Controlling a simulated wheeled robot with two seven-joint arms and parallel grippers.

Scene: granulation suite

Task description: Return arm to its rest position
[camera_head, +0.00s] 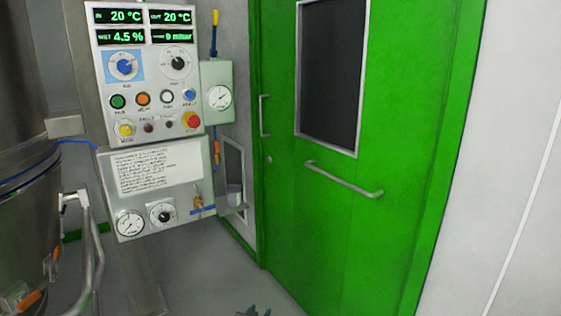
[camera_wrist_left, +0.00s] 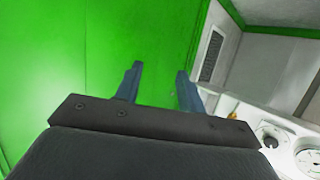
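My left gripper (camera_head: 253,311) shows only as small dark tips at the bottom edge of the head view, low over the grey floor in front of the green door. In the left wrist view, my left gripper (camera_wrist_left: 156,88) has its two blue-grey fingers apart with nothing between them. The green door surface fills the left and middle behind the fingers. The rest of the left arm is hidden below the head view. My right gripper is in neither view.
A control panel (camera_head: 150,68) with displays, knobs and buttons stands at the left, gauges (camera_head: 130,224) below it. A steel vessel (camera_head: 28,215) is at the far left. The green door (camera_head: 390,130) has a handle bar (camera_head: 345,180). Grey floor (camera_head: 205,280) is clear between.

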